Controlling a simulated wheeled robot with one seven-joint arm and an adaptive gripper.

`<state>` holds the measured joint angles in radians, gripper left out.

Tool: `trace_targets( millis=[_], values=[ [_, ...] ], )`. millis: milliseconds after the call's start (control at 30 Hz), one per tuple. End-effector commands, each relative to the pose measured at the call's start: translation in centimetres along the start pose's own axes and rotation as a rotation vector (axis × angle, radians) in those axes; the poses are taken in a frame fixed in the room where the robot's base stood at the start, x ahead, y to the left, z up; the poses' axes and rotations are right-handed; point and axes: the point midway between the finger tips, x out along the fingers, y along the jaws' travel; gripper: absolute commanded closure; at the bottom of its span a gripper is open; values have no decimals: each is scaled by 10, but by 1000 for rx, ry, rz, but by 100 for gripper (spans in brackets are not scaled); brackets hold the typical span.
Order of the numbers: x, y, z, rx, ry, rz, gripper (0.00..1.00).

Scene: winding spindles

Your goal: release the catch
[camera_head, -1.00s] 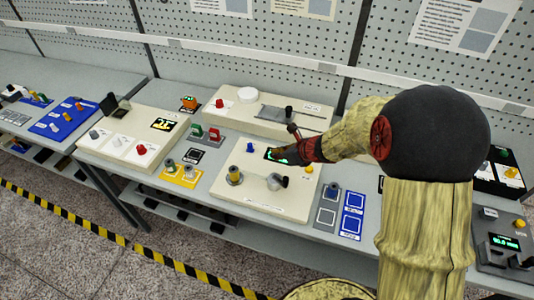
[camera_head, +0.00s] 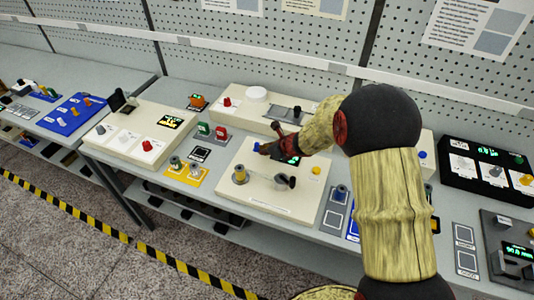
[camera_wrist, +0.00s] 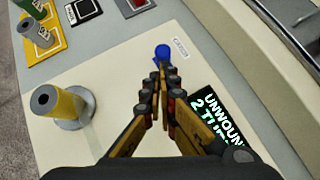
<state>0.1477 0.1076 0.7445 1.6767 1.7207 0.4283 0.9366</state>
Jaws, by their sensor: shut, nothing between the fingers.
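A cream panel (camera_head: 225,193) on the bench carries a small blue knob (camera_head: 257,146) near its far left corner. In the wrist view the blue knob (camera_wrist: 162,52) sits beside a small label too blurred to read surely. My gripper (camera_head: 266,148) is shut and empty, with its fingertips (camera_wrist: 157,70) right by the knob; I cannot tell whether they touch it. A yellow spindle (camera_wrist: 62,105) stands on the same panel, left of my fingers.
A dark-knobbed lever (camera_head: 284,181) and a yellow button (camera_head: 316,170) are on the panel's right side. A raised cream box (camera_head: 235,112) stands behind it. Red and green switches (camera_head: 212,131) and a yellow plate (camera_head: 186,174) lie to the left.

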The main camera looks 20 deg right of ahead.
Motion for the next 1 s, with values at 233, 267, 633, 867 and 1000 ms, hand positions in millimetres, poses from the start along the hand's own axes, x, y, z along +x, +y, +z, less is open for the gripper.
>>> trace_targets(
  millis=[233,267,633,867,1000],
  values=[
    [0,0,0,0,0,0,100],
    [1,1,1,0,0,0,100],
    [22,16,22,0,0,0,100],
    [21,15,21,0,0,0,100],
    [19,11,19,1,0,0,100]
  ],
)
